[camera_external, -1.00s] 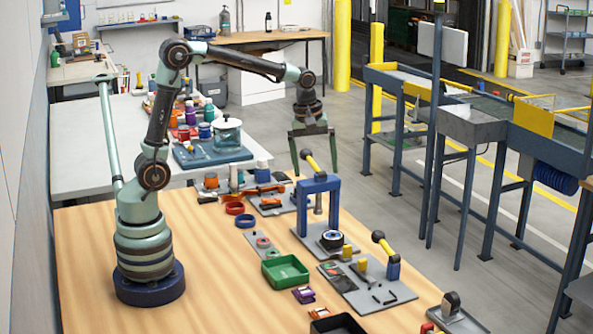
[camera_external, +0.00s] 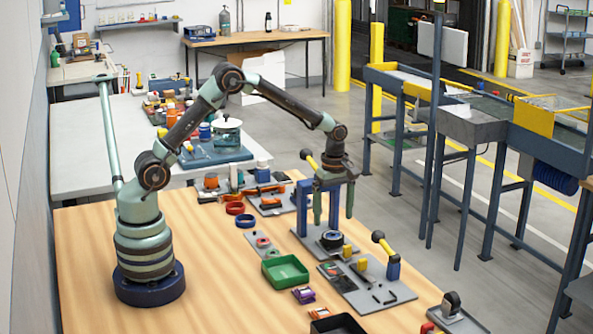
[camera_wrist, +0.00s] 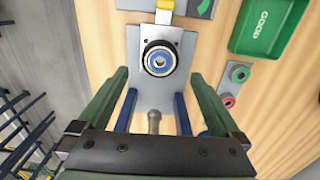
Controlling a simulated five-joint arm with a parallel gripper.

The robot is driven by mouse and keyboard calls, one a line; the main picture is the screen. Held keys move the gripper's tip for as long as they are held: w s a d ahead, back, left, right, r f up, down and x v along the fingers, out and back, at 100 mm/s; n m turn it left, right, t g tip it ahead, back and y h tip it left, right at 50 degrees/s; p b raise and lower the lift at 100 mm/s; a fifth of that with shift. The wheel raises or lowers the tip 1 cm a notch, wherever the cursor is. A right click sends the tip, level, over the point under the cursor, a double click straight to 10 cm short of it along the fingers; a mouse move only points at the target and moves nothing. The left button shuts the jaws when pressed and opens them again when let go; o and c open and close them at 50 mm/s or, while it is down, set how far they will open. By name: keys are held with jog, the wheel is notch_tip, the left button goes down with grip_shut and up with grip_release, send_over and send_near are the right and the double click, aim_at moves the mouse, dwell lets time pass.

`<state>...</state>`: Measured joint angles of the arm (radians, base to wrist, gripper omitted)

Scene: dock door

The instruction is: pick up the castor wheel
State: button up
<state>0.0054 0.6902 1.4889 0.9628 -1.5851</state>
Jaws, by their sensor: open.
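A round black wheel with a pale ring and blue centre (camera_external: 332,239), which looks like the castor wheel, lies flat on the grey base plate of a blue press. In the wrist view the wheel (camera_wrist: 159,60) is fully visible, just ahead of the fingertips. My gripper (camera_external: 333,219) is open and empty, pointing down above the press and partly hiding its frame. In the wrist view my gripper (camera_wrist: 158,80) has its fingers spread wide on either side of the blue press posts (camera_wrist: 126,110). No contact with the wheel is visible.
A green tray (camera_external: 285,271) stands left of the press. A grey fixture plate (camera_external: 377,296) with a yellow-handled lever is to the right. A dark upright part on a plate (camera_external: 452,303) stands near the front right. Bare wood lies at the left.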

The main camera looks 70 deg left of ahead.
aim_at(333, 231)
jog(key=shift+d+f, duration=0.1)
jog(key=shift+f, duration=2.6)
jog(key=c, duration=1.4)
jog(key=shift+r, duration=0.15)
